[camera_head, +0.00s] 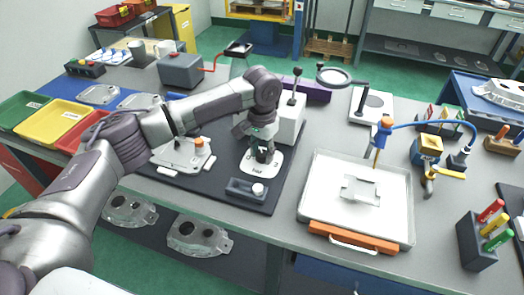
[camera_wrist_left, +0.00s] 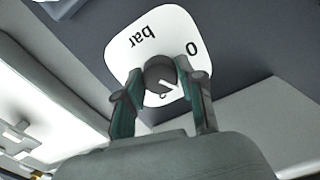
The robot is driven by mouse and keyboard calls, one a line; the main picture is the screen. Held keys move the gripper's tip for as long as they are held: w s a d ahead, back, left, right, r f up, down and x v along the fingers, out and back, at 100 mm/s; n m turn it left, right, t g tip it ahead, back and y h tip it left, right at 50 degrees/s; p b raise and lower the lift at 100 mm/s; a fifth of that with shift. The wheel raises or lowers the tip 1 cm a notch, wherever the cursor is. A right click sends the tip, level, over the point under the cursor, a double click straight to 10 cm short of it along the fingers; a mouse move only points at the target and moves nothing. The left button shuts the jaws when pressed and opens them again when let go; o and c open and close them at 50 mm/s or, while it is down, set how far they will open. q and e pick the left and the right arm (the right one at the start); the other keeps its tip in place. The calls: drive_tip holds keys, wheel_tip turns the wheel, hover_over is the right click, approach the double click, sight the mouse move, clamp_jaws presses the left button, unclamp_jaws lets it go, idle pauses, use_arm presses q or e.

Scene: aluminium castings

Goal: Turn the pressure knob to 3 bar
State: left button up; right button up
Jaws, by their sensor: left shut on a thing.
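The pressure knob (camera_wrist_left: 160,74) is a dark round knob with a white pointer line, on a white dial plate (camera_wrist_left: 131,52). The plate also shows in the head view (camera_head: 252,169), lying on the dark mat. My left gripper (camera_head: 263,152) reaches down over the plate and is shut on the knob. In the left wrist view its two fingers (camera_wrist_left: 160,82) stand on either side of the knob. The dial's "bar" and a "0" show upside down; the other numbers are hidden or too small to read. The pointer's exact reading cannot be told. My right gripper is not in view.
A white box with a black lever (camera_head: 293,115) stands close behind the gripper. A small dark block with a white button (camera_head: 258,189) lies in front of the plate. A casting fixture (camera_head: 182,153) is to the left, and a white tray (camera_head: 318,205) to the right.

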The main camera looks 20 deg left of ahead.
use_arm(q)
drive_tip(key=shift+r+m+p, duration=0.2)
drive_tip(key=shift+m+p, duration=0.3)
drive_tip(key=shift+p, duration=0.45)
drive_tip(key=m+p, duration=0.3)
drive_tip(key=p, duration=0.1)
drive_tip(key=shift+r, duration=0.1)
drive_tip(key=m+p, duration=0.2)
drive_tip(key=shift+m, duration=0.4)
drive_tip(key=m+p, duration=0.1)
drive_tip(key=m, duration=0.1)
drive_tip(key=shift+m+p, duration=0.4)
drive_tip(key=m+p, duration=0.1)
drive_tip(key=m, duration=0.1)
drive_tip(key=shift+m, duration=0.4)
drive_tip(key=m, duration=0.3)
drive_tip(key=shift+f+m+p, duration=0.2)
drive_tip(key=shift+m+p, duration=0.1)
drive_tip(key=shift+p, duration=0.05)
drive_tip(key=m, duration=0.7)
drive_tip(key=shift+m, duration=0.4)
